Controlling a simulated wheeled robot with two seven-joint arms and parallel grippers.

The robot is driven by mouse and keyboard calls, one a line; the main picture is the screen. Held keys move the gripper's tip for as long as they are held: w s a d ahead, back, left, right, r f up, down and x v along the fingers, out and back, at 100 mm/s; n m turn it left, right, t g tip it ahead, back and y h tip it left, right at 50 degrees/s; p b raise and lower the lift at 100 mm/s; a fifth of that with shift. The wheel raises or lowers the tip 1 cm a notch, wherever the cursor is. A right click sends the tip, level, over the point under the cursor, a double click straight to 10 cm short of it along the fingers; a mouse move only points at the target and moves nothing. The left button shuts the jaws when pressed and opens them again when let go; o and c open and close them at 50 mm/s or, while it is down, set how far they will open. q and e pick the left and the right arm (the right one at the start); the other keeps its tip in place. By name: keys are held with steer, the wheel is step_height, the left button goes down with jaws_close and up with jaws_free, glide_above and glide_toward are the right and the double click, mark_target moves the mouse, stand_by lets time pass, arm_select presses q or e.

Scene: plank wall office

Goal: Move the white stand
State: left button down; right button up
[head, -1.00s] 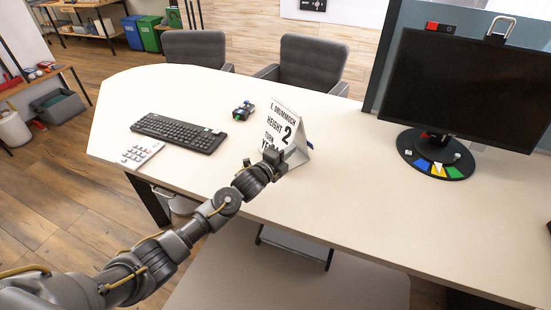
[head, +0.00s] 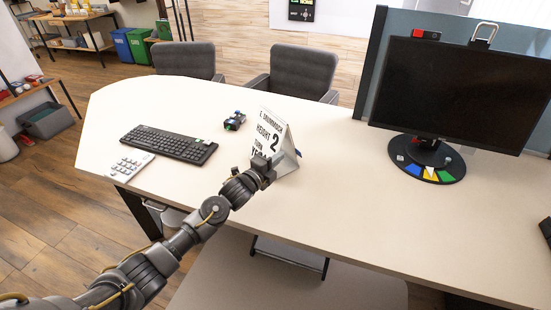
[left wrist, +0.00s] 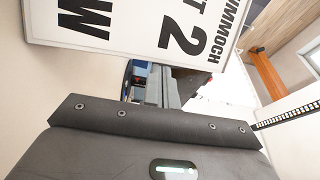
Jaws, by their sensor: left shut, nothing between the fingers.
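The white stand (head: 272,138) is a folded tent-shaped sign with black lettering and a large 2. It stands upright on the desk in the head view, and its lettered face fills the top of the left wrist view (left wrist: 135,25). My left gripper (head: 268,164) is shut and empty, close at the stand's near lower side and covering part of its lettering. I cannot tell whether it touches the stand. My right gripper is not in view.
The stand is on a pale desk (head: 340,200). A black keyboard (head: 168,143), a white calculator (head: 129,164) and a small dark block-like object (head: 235,121) lie to the left. A monitor (head: 455,90) stands at right. Desk between stand and monitor is clear.

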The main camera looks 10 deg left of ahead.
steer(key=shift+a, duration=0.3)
arm_select(q)
steer(key=s+a+b, duration=0.1)
steer(key=s, duration=0.8)
steer(key=shift+s, duration=0.25)
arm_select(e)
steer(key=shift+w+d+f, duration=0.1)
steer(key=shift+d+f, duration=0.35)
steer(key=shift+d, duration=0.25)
